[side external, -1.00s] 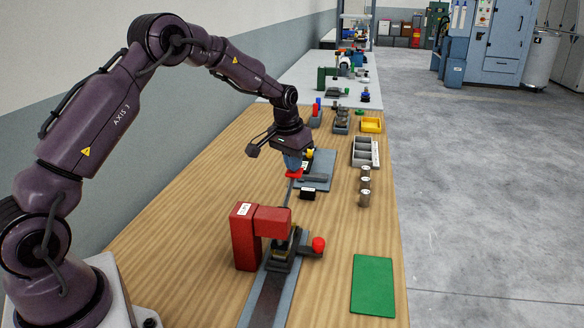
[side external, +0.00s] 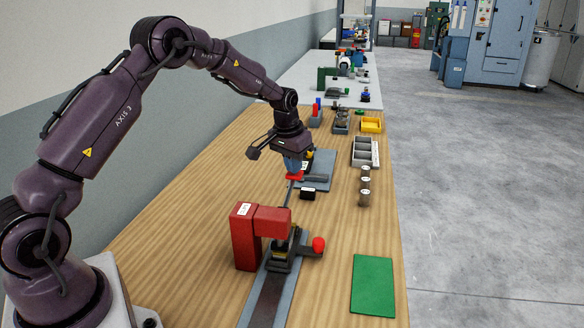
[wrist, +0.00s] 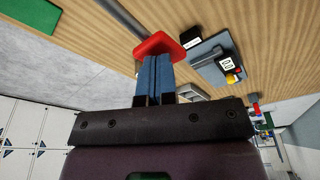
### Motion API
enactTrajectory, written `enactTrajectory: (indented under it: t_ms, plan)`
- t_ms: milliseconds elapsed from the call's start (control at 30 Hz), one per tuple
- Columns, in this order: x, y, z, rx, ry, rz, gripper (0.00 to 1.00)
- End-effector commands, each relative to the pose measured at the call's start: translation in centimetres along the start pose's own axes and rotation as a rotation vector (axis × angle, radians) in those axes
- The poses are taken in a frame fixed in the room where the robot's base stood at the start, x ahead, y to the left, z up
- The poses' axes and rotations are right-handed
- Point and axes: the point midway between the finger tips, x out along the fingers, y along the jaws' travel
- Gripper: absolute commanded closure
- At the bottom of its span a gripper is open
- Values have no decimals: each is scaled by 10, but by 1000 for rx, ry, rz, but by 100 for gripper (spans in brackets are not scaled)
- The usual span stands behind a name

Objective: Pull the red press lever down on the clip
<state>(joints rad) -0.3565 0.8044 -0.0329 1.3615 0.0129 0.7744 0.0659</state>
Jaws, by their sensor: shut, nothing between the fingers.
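The red press (side external: 245,238) stands on a grey rail at the front of the bench. Its thin grey lever rod (side external: 287,195) rises away from the press head to a flat red grip (side external: 295,177). In the wrist view the red grip (wrist: 157,44) sits right at the fingertips. My gripper (side external: 293,170) has its blue fingers shut with nothing between them, at the grip's upper side; they look in contact, though the exact touch is hard to tell. The dark clip area (side external: 281,247) is under the press head, partly hidden.
A red ball knob (side external: 318,243) juts right of the press base. A small black block (side external: 308,194) and grey plate (side external: 318,165) lie near the lever. Metal cylinders (side external: 365,184), a grey tray (side external: 362,153) and a green mat (side external: 373,286) stand to the right.

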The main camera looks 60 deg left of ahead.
Motion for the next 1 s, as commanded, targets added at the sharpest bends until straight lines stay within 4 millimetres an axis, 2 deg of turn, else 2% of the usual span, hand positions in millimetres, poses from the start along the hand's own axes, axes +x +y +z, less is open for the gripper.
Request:
enactTrajectory:
  t_ms: [167, 1000]
  plan:
    - [-3, 0, 1, 0, -8, 1, 100]
    - [-62, 0, -13, 0, -1, 0, 100]
